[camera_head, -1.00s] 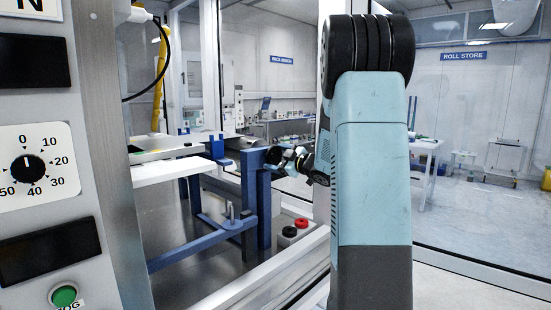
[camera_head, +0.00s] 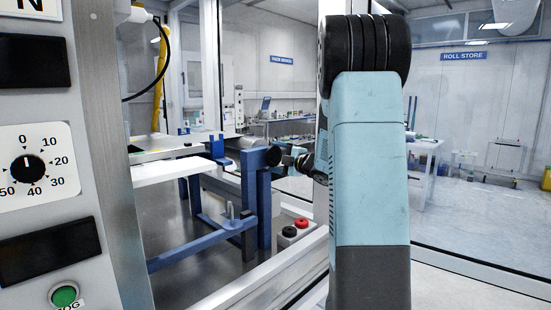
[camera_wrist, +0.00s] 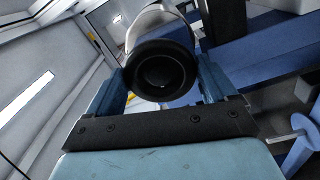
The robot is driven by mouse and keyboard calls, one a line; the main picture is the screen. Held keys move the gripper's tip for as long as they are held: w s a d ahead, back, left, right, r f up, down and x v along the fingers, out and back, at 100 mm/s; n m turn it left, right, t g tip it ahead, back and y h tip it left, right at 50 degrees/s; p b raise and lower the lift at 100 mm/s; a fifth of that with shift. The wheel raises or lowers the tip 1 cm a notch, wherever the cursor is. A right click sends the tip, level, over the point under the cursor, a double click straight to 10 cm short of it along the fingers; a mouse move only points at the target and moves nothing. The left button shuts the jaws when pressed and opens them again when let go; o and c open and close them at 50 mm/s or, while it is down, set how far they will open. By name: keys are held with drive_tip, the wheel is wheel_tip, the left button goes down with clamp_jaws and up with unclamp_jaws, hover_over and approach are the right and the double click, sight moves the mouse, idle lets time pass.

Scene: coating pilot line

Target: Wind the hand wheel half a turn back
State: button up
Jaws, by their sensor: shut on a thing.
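In the wrist view a round black grip (camera_wrist: 162,84), which seems to be the hand wheel's handle, sits end-on between the two blue fingers of my gripper (camera_wrist: 165,72). The fingers are shut on its sides. A silvery curved rim (camera_wrist: 158,17) shows just behind it; most of the wheel is hidden. In the head view my gripper (camera_head: 291,159) is small and partly covered by my arm. It is at a dark round part (camera_head: 273,155) beside the top of a blue upright post. How far the wheel has turned cannot be read.
The blue frame (camera_head: 263,205) stands close to my gripper. A box with a red and a black button (camera_head: 296,231) is below. A control panel with a dial (camera_head: 28,168) is at left. A white window-frame sill (camera_head: 270,275) runs in front. Glass panes stand at right.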

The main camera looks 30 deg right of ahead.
drive_tip(key=n, duration=0.4)
drive_tip(key=shift+n, duration=0.4)
drive_tip(key=o, duration=1)
drive_tip(key=shift+s, duration=0.1)
drive_tip(key=v, duration=0.6)
